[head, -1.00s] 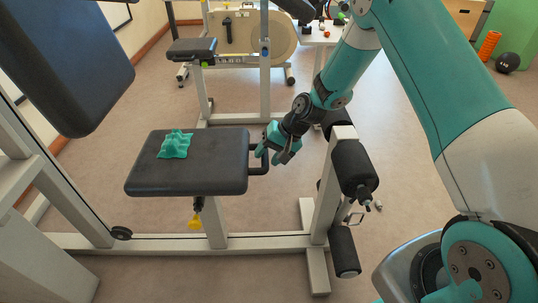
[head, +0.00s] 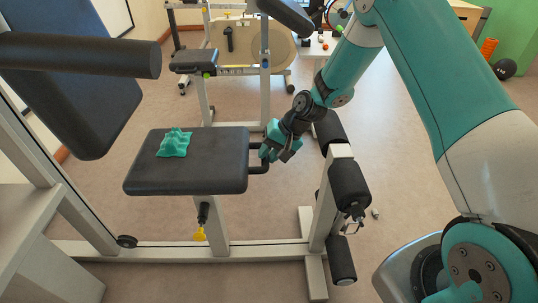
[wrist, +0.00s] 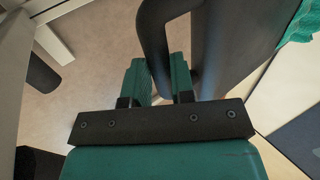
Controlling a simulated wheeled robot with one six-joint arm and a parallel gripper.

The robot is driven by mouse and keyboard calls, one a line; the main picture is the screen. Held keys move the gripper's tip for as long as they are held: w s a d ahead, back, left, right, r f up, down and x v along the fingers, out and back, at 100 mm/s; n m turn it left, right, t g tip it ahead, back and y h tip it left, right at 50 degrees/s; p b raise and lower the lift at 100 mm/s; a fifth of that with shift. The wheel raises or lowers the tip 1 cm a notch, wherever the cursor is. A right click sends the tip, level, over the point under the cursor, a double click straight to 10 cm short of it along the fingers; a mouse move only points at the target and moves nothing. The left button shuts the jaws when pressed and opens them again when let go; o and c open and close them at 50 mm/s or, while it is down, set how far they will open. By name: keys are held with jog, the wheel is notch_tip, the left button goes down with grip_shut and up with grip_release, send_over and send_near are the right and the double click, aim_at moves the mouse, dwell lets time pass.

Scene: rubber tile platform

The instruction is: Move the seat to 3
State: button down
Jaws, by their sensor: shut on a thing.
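The black padded seat (head: 200,178) of the exercise machine stands level on its pale post (head: 218,222). A black loop handle (head: 259,168) sticks out from its right side. My gripper (head: 266,152) is shut on this handle. In the wrist view, my gripper's teal fingers (wrist: 160,78) stand on both sides of the black handle bar (wrist: 152,35). A yellow adjustment pin (head: 200,235) hangs below the seat beside the post. No number marks can be read on the post.
A crumpled teal cloth (head: 174,143) lies on the seat. A black backrest (head: 85,95) and a padded roller (head: 80,55) are at the left. Black rollers (head: 349,185) stand right of the seat.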

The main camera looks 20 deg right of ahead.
jog(key=shift+r, duration=0.6)
jog(key=c, duration=1)
grip_release()
jog(key=shift+o, duration=0.2)
jog(key=p+v, duration=0.3)
jog(key=v, duration=1.4)
jog(key=shift+d, duration=0.15)
jog(key=shift+r, duration=0.15)
